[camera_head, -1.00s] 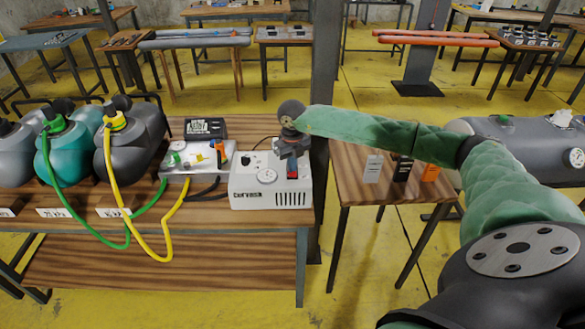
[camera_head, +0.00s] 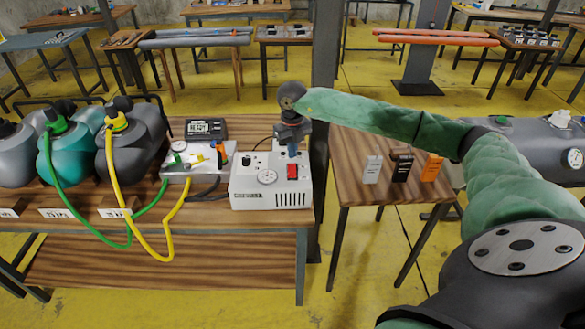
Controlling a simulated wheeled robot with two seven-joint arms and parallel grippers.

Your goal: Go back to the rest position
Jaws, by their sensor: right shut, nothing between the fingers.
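My right arm, in a green sleeve, reaches in from the right. My right gripper (camera_head: 292,149) points down over the back right part of the white box (camera_head: 268,196), which has a round gauge and a red switch (camera_head: 292,171). The gripper is shut and empty. It appears just behind and above the red switch, which now shows clear of it. Whether the fingertips touch the box cannot be told. My left gripper is not in view.
A dark post (camera_head: 325,90) stands close to the right of my gripper. Grey and teal tanks (camera_head: 65,160) with green and yellow hoses, and a metal gauge panel (camera_head: 195,162), sit on the wooden table to the left. A side table (camera_head: 350,185) holds small tags.

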